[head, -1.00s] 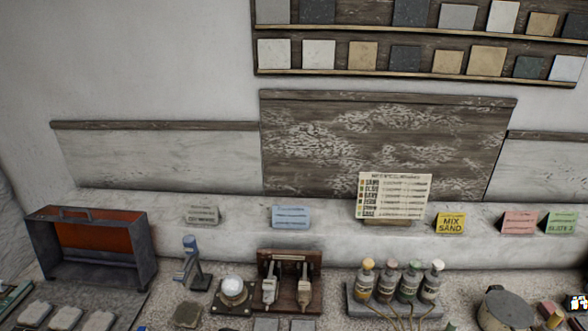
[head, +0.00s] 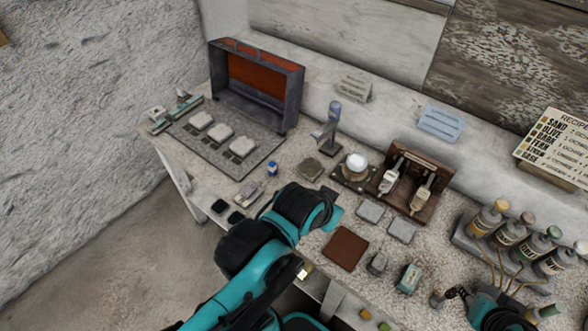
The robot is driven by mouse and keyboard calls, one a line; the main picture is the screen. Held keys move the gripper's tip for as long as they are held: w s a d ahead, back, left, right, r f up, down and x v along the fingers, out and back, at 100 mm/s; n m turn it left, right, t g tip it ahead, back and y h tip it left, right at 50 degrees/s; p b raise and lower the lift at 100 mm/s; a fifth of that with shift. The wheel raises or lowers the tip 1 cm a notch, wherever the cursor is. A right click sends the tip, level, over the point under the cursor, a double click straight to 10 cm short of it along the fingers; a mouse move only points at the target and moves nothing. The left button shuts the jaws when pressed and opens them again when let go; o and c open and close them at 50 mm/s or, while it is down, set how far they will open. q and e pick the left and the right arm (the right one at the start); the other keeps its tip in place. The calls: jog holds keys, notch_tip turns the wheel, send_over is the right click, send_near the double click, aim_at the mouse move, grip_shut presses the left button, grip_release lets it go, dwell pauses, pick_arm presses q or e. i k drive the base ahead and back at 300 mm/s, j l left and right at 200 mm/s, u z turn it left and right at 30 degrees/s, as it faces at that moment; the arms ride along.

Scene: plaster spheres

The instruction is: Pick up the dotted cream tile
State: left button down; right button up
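I cannot make out dots on any tile, so I cannot tell which one is the dotted cream tile. Three pale cream-grey tiles, one of them the middle tile (head: 220,134), lie in a row on a dark grey mat (head: 190,147) at the left of the bench. Two light grey square tiles (head: 371,211) lie near the middle. My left arm reaches over the bench's front edge, and its gripper is not visible. My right gripper (head: 456,293) shows as dark, small parts at the lower right, over the bench; its fingers are too unclear to read.
An open grey box with an orange inside (head: 262,78) stands behind the mat. A blue-topped stand (head: 329,128), a white knob (head: 355,163), a wooden lever block (head: 412,183) and several bottles (head: 511,232) line the bench. A brown square (head: 345,248) lies in front.

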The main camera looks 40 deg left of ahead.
aim_at(310, 168)
jog(key=u, duration=1.15)
